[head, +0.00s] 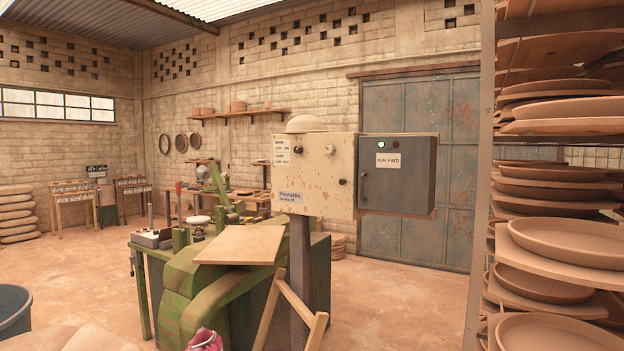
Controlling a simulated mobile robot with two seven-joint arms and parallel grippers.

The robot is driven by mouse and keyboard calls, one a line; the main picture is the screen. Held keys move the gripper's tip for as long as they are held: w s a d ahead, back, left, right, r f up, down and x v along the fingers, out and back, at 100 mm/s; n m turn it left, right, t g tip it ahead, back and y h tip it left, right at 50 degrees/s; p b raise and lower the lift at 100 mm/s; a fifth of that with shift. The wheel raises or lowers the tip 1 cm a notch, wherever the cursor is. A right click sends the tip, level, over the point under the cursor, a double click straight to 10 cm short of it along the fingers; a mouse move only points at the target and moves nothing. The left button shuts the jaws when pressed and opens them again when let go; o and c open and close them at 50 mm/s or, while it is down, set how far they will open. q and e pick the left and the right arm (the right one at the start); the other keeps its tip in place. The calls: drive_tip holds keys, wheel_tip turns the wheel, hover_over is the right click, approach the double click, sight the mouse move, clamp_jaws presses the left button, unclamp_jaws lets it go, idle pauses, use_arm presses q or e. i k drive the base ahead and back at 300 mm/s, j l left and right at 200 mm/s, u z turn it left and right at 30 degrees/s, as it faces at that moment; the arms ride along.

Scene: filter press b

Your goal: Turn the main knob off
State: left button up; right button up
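A cream control box (315,176) with rust spots stands on a dark post in the middle of the head view. Its front has a dark round knob (298,149) at upper left, a pale round knob or lamp (330,150) at upper right and a small dark part (342,181) at the right edge. I cannot tell which one is the main knob or how it is set. A dark grey box (398,174) is joined on its right, with a "RUN FWD" label and two small round lamps or buttons. Neither of my grippers is in view.
A green machine (215,285) with a tilted wooden board (240,246) stands before the post. Wooden legs (292,310) lean near the post's foot. A rack of clay plates (560,180) fills the right side. Floor (400,305) is clear between rack and post.

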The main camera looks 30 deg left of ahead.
sight(298, 150)
drive_tip(key=i+j, duration=0.8)
drive_tip(key=i, duration=0.25)
drive_tip(key=i+j+u, duration=0.1)
drive_tip(key=i+j, duration=0.7)
drive_tip(key=i, duration=0.25)
